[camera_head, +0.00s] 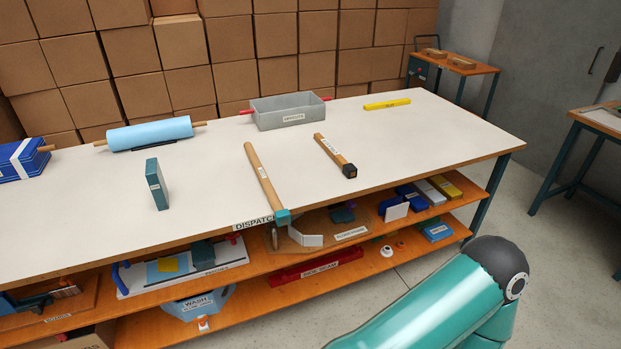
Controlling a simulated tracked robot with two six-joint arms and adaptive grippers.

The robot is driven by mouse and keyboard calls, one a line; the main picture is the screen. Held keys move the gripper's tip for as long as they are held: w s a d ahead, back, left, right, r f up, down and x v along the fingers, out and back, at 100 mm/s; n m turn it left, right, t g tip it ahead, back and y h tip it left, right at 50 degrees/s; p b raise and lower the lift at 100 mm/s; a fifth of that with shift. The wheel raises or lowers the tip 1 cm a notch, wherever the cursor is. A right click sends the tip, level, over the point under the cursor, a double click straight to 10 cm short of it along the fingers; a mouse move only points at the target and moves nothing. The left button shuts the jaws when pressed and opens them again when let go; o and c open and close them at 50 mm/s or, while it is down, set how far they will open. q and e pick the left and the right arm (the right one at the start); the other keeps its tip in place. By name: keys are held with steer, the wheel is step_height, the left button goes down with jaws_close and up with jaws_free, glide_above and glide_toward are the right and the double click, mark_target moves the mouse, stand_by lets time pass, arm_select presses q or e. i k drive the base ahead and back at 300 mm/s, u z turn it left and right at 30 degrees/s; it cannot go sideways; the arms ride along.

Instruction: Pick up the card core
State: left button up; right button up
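A long brown tube (261,175) with a small label, which looks like the card core, lies on the white bench top (215,180). Its near end meets a teal piece (283,217) at the bench's front edge. A shorter brown bar (331,150) with a black end and a label lies to its right; I cannot tell for certain which of the two is the card core. Neither of my grippers is in view; only a teal link of one of my arms shows at the lower right.
A light blue roll (150,134), a grey tray (289,112) with red handles, a yellow bar (387,104) and an upright teal block (157,184) stand on the bench. Loaded shelves (250,289) lie below. Cartons (237,81) are stacked behind.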

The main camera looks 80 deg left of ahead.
mark_target(282, 216)
steer(key=z, duration=0.2)
steer(key=i, duration=0.75)
steer(key=u, duration=1.75)
steer(key=i, duration=0.25)
steer(key=u, duration=2.5)
steer(key=k, duration=0.4)
steer(key=u, duration=0.3)
steer(key=i, duration=1.5)
steer(key=z, duration=0.4)
